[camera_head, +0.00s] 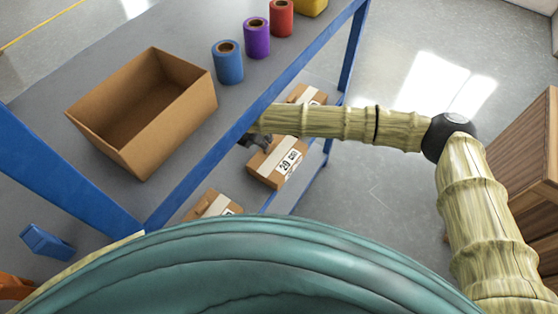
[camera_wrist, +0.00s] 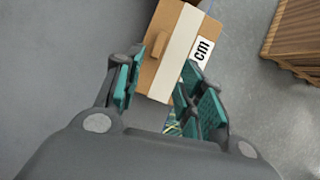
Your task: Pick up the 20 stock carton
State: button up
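The 20 cm carton (camera_head: 268,171) is a brown box with a pale tape strip and a white label reading "20 cm". In the head view it is at the lower shelf level, below the table's right edge. My gripper (camera_head: 257,141) is dark and partly hidden at the carton's upper left. In the wrist view my gripper (camera_wrist: 163,66) is open, with green-padded fingers either side of the near end of the carton (camera_wrist: 168,72). The right finger covers part of the label. I cannot tell whether the pads touch it.
Other cartons show on the lower level, one nearer (camera_head: 208,205) and one farther (camera_head: 307,95). An open empty box (camera_head: 160,150) and blue (camera_head: 229,66), purple (camera_head: 257,42) and red (camera_head: 281,20) rolls stand on the tabletop. A wooden cabinet (camera_head: 528,150) is at right.

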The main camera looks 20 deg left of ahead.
jog(key=m, duration=0.1)
jog(key=p, duration=0.2)
send_near(271, 150)
jog(key=shift+w+a, duration=0.2)
jog(key=shift+w, duration=0.15)
jog(key=shift+s+d+p+x, duration=0.1)
jog(key=shift+p+x, duration=0.6)
jog(key=shift+x, duration=0.7)
jog(key=shift+s+d+p+x, duration=0.15)
jog(key=shift+p+x, duration=0.55)
jog(key=shift+x, duration=0.65)
jog(key=shift+f, duration=0.1)
grip_shut()
